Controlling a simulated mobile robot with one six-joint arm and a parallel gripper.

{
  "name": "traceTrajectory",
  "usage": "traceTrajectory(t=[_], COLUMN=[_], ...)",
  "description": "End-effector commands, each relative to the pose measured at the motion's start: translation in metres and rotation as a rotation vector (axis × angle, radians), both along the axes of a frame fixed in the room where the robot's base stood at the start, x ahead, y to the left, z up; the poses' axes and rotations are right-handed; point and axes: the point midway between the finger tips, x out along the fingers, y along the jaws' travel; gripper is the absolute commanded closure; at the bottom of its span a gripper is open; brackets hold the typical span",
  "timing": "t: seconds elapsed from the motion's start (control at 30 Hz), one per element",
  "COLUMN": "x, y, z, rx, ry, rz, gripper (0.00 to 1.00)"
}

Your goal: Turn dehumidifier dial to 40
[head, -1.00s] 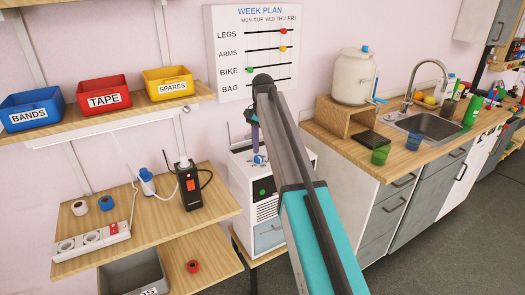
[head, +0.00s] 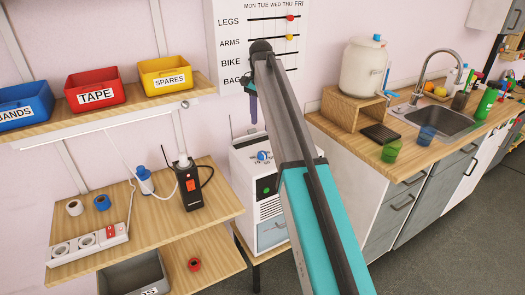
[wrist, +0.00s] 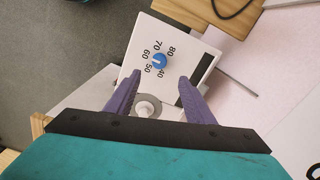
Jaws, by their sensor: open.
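The dehumidifier (head: 262,215) is a white box with a vent and a green round spot on its front. Its blue dial (head: 263,156) sits on the top panel. In the wrist view the dial (wrist: 160,62) has the numbers 40, 50, 60, 70 and 80 around it; its pale pointer mark is too small to read surely. My gripper (head: 253,110) is above the dehumidifier, clear of the dial. In the wrist view its purple fingers (wrist: 160,76) are apart and empty, one to each side below the dial.
A wooden shelf (head: 130,240) with a power strip (head: 88,243) and a black device (head: 190,188) stands left. Labelled bins (head: 95,95) are above it. A counter (head: 350,135) with a sink and cups is right. The week plan board (head: 222,30) is behind my arm.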

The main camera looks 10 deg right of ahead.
Motion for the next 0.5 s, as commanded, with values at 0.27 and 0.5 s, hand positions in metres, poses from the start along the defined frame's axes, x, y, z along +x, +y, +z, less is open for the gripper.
traceTrajectory(t=[0.27,0.5], x=[-0.001,-0.001], y=[-0.008,-0.010], z=[-0.014,-0.042], rx=[0.000,0.000], ry=[0.002,0.002], rz=[-0.009,-0.011], gripper=[0.51,0.51])
